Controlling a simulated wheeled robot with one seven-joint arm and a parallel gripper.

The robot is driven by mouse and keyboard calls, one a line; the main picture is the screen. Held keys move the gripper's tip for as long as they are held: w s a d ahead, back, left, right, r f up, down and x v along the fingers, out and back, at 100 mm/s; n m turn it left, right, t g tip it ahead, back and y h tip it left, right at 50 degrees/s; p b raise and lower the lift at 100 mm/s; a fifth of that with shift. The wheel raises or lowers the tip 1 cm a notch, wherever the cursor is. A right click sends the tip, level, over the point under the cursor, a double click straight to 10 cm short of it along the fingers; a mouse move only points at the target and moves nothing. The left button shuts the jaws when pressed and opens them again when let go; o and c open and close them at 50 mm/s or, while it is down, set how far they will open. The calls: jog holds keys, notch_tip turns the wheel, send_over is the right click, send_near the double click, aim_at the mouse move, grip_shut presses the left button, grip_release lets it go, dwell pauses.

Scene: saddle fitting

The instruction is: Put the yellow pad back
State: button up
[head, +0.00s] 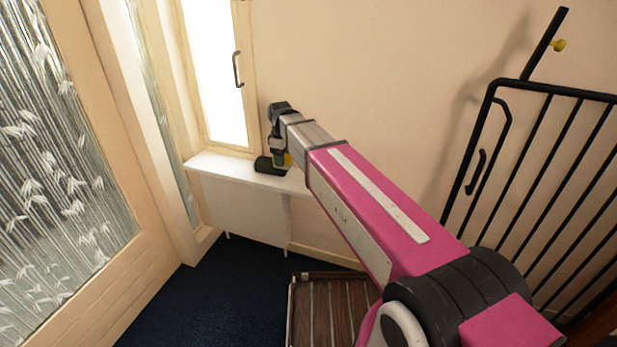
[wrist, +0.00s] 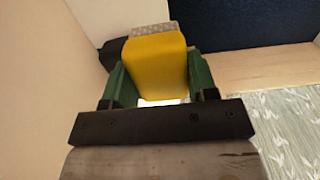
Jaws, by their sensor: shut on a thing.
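The yellow pad (wrist: 155,65) fills the space between the green fingers of my gripper (wrist: 155,85) in the wrist view. My gripper is shut on it. In the head view the pad shows only as a small yellow patch (head: 288,160) beside the green fingers (head: 279,157), over the white sill. A grey patterned piece (wrist: 153,29) shows just beyond the pad's far end in the wrist view. I cannot tell whether the pad touches it. A dark block (wrist: 114,48) lies beside it to the left.
A black rounded object (head: 264,166) sits on the white sill (head: 217,164) by the gripper. The window handle (head: 237,69) is behind. A black gate (head: 545,92) with a yellow knob (head: 558,45) stands right. A brown slatted piece (head: 330,308) lies on the dark blue floor (head: 215,306).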

jog(key=w+d+f, duration=0.1)
jog(key=d+f, duration=0.1)
jog(key=d, duration=0.1)
jog(key=d+f, duration=0.2)
jog(key=d, duration=0.1)
jog(key=w+d+f, duration=0.1)
jog(key=d+f, duration=0.1)
jog(key=d, duration=0.1)
jog(key=shift+w+d, duration=0.25)
jog(key=shift+w, duration=0.05)
jog(key=shift+f, duration=1.95)
jog(key=o, duration=0.8)
notch_tip(320, 180, up, 11)
jog(key=s+d+f+m, duration=0.4)
jog(key=s+d+f, duration=0.1)
jog(key=s+d, duration=0.1)
jog(key=s+d+f+m, duration=0.5)
jog(key=s+d, duration=0.1)
jog(key=s+d+f+m, duration=0.5)
jog(key=s+d, duration=0.1)
jog(key=d, duration=0.1)
jog(key=shift+s, duration=0.3)
